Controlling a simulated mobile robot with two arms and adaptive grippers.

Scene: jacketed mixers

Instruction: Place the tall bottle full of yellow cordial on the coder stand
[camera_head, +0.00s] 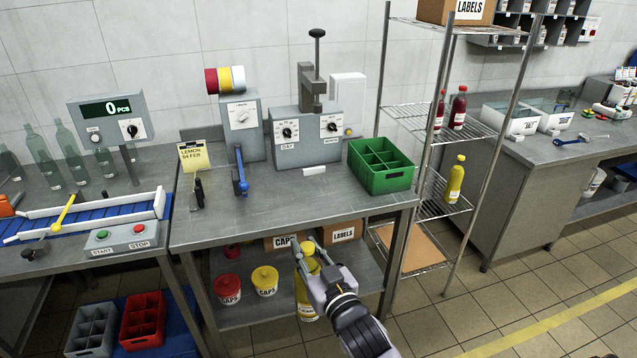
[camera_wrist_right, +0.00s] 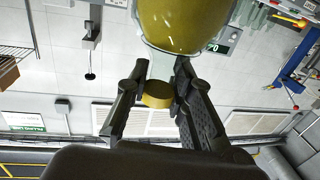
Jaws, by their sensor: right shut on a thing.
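My right gripper (camera_head: 306,255) is shut on a yellow bottle (camera_head: 306,300), in front of the middle table. In the wrist view the gripper's fingers (camera_wrist_right: 155,100) are around the bottle's clear neck, beside its gold cap (camera_wrist_right: 158,95); its yellow-filled body (camera_wrist_right: 185,20) is at the top edge. The gripper hides part of the bottle in the head view. A grey coder machine (camera_head: 291,148) with two dials, one marked DAY, and a tall press column stands on the table; a small white piece (camera_head: 314,171) lies at its front. My left gripper is not in view.
A green crate (camera_head: 384,180) stands right of the coder, and a grey unit with coloured rolls (camera_head: 242,128) to its left. The front tabletop (camera_head: 300,205) is bare. Caps tubs (camera_head: 265,283) stand on the lower shelf. Another yellow bottle (camera_head: 455,183) stands on the wire rack.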

